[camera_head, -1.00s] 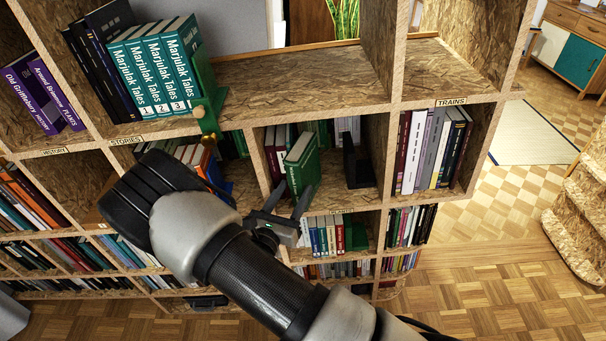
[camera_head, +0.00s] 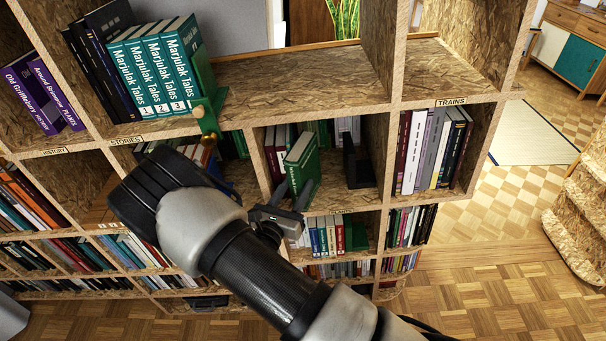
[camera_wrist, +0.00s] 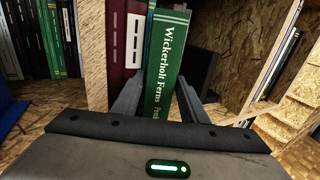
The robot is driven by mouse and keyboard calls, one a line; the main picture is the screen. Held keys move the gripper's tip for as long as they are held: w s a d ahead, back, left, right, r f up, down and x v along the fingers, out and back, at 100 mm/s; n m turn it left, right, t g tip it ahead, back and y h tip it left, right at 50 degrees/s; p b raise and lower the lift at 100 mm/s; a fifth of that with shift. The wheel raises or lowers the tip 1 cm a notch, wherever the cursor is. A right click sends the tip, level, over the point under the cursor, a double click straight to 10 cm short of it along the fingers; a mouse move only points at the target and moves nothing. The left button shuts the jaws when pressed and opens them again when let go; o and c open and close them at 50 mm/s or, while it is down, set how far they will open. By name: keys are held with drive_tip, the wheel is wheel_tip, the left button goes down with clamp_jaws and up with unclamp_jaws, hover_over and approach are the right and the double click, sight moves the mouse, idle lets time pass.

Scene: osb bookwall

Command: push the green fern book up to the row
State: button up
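The green fern book (camera_head: 304,170), with "Wickerholt Ferns" on its spine, stands in the middle compartment. It shows large in the wrist view (camera_wrist: 168,58), slightly tilted, its lower end hidden by my gripper. The row of maroon and dark red books (camera_head: 279,145) stands just left of it; they show in the wrist view (camera_wrist: 123,40) and sit farther back than the green spine. My gripper (camera_head: 294,192) is in front of the book's lower part. In the wrist view its fingers (camera_wrist: 160,92) are apart, one on each side of the spine. I cannot tell whether they touch it.
A black bookend (camera_head: 356,166) stands to the right in the same compartment, with bare shelf between. An upright divider (camera_head: 381,160) separates the "TRAINS" books (camera_head: 432,150). Another upright (camera_wrist: 93,55) is left of the row. A lower shelf with books (camera_head: 330,232) lies beneath.

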drive_tip(key=shift+r, duration=0.1)
clamp_jaws()
drive_tip(key=shift+v, duration=1.55)
drive_tip(key=shift+o, duration=2.3)
unclamp_jaws()
drive_tip(key=shift+c, duration=0.7)
